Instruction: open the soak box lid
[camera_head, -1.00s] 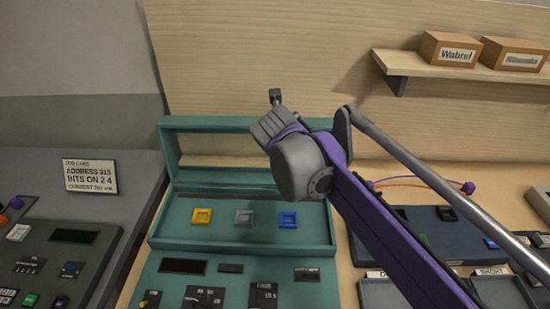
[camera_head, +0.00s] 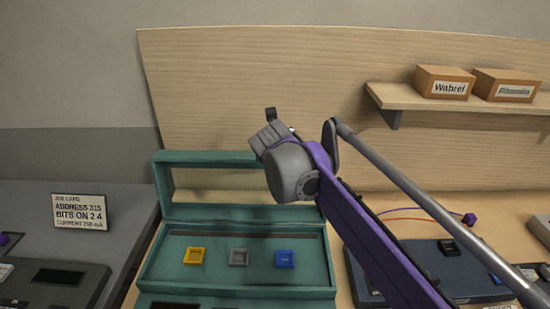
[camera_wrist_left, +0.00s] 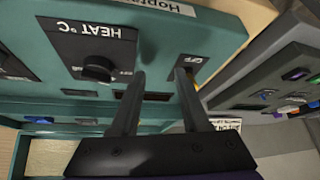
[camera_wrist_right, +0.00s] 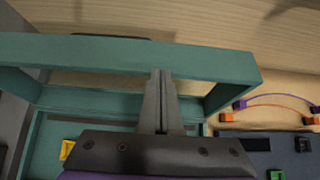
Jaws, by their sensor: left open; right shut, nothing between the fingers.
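The teal soak box (camera_head: 150,270) stands in the middle of the head view. Its lid (camera_head: 205,157), a teal frame with wood showing through it, stands raised at the back. Inside lie a yellow square piece (camera_head: 194,256), a grey one (camera_head: 239,257) and a blue one (camera_head: 285,259). My right gripper (camera_head: 271,114) is shut and empty, above the lid in the head view. In the right wrist view its fingertips (camera_wrist_right: 161,72) overlap the lid's top bar (camera_wrist_right: 80,52); I cannot tell whether they touch. My left gripper (camera_wrist_left: 161,73) is open over a panel with a HEAT knob (camera_wrist_left: 98,68).
A wooden shelf (camera_head: 470,100) with two boxes is at the upper right. A dark blue case (camera_head: 470,270) with purple and orange wires sits right of the soak box. A job card (camera_head: 79,211) and a grey console (camera_head: 55,280) are at the left.

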